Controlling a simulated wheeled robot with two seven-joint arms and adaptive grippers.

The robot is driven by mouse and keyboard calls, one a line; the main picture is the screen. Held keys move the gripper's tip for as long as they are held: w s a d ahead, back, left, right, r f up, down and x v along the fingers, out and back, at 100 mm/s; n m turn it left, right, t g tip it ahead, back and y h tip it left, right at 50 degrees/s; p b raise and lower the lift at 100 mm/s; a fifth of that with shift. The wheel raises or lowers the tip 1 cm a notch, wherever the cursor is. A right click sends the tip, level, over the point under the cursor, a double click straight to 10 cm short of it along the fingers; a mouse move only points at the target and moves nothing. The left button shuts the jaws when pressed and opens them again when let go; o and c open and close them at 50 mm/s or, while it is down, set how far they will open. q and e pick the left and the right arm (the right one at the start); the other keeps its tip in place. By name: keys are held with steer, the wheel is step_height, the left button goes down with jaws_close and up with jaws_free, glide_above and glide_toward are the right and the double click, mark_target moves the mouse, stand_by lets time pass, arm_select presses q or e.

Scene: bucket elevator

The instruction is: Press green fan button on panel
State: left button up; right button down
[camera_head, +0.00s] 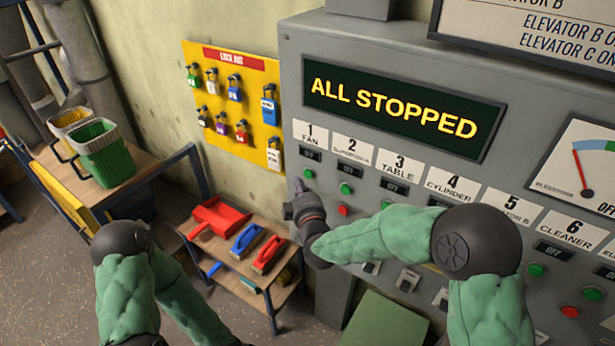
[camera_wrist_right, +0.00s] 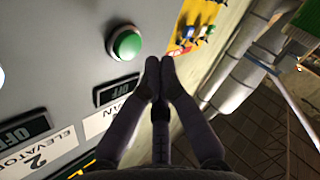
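The green fan button (camera_head: 308,173) is on the grey control panel (camera_head: 293,62), under the label "1 FAN" and its dark OFF indicator. In the right wrist view the green button (camera_wrist_right: 125,43) is large, in a silver ring, beyond and left of my fingertips. My right gripper (camera_head: 299,186) is just below the button in the head view. In the right wrist view its fingertips (camera_wrist_right: 160,70) meet, with nothing between them. They appear apart from the button. The display (camera_head: 395,107) reads "ALL STOPPED". My left arm shows at the lower left, but its gripper is out of view.
More buttons line the panel to the right, including a green one (camera_head: 346,188) and a red one (camera_head: 343,210). A yellow lockout board (camera_head: 215,60) hangs left of the panel. A shelf (camera_head: 228,262) with red and blue tools stands below it.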

steer(key=shift+w+d, duration=0.35)
steer(key=shift+w, duration=0.1)
stand_by(1.2)
steer(key=shift+w+d+b, duration=0.25)
steer(key=shift+w+b, duration=0.05)
steer(key=shift+b, duration=0.05)
steer(key=shift+w+d, duration=0.3)
steer(key=shift+w, duration=0.1)
stand_by(0.9)
steer(key=shift+s+a, duration=0.1)
stand_by(0.4)
steer(key=shift+s+a, duration=0.4)
steer(key=shift+s, duration=0.2)
